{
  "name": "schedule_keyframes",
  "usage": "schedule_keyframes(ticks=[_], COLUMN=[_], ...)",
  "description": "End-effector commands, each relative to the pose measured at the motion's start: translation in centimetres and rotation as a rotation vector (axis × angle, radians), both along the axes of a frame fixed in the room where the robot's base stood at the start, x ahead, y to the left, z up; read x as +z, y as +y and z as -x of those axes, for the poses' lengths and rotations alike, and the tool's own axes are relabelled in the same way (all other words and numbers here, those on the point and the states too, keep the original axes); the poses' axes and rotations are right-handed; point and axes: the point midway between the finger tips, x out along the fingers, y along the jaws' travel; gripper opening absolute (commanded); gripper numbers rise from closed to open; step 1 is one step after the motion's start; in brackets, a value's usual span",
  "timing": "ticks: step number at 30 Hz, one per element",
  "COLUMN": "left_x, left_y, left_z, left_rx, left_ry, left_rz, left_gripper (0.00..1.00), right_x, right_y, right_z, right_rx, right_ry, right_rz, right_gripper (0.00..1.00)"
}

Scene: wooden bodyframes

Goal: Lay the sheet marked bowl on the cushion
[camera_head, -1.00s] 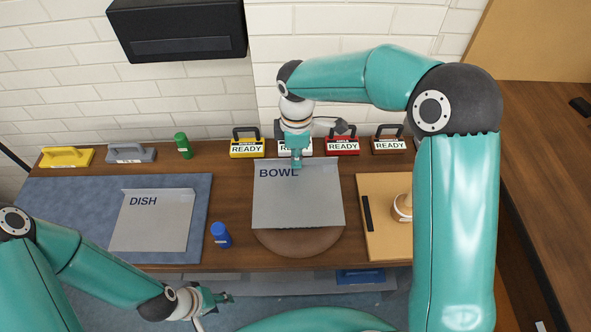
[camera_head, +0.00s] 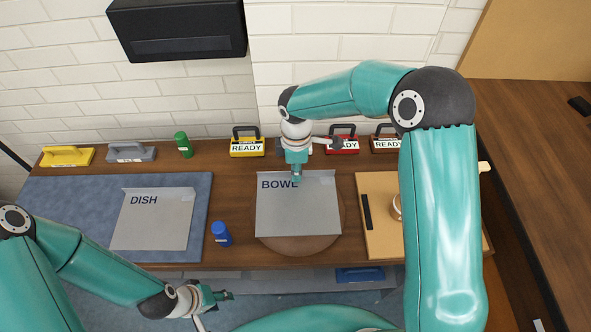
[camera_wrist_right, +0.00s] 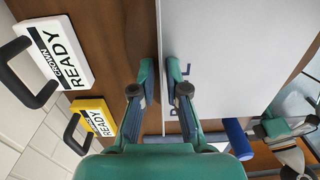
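The grey sheet marked bowl (camera_head: 300,212) is over the round brown cushion (camera_head: 302,248), whose front rim and right side show below it. Whether the sheet touches the cushion is unclear. My right gripper (camera_head: 297,181) is shut on the sheet's far edge. In the right wrist view the edge of the sheet (camera_wrist_right: 225,60) runs between the fingertips (camera_wrist_right: 160,72). My left gripper (camera_head: 222,296) is low in front of the bench, away from the sheet; its finger opening is too small to make out.
A sheet marked dish (camera_head: 152,222) lies on a blue mat (camera_head: 70,205) at left. A blue bottle (camera_head: 221,234) stands left of the cushion, a green one (camera_head: 183,144) farther back. Several READY-labelled blocks line the back. A tan board (camera_head: 380,235) is at right.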

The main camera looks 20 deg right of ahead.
Motion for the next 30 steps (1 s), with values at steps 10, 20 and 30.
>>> schedule_keyframes(ticks=[10, 20, 30], left_x=[0.0, -0.3, -0.7], left_y=[0.0, 0.0, 0.0], left_z=[0.0, 0.0, 0.0], left_rx=[0.0, 0.0, 0.0], left_ry=[0.0, 0.0, 0.0], left_rz=[0.0, 0.0, 0.0], left_gripper=[0.4, 0.4, 0.4], right_x=[0.0, 3.1, 9.8], right_y=[0.0, 0.0, -0.1], right_z=[0.1, -0.1, -0.2], right_rx=[0.0, -0.001, -0.001], right_ry=[0.002, -0.003, -0.002], right_rz=[0.0, -0.001, -0.001], right_gripper=[0.31, 0.31, 0.31])
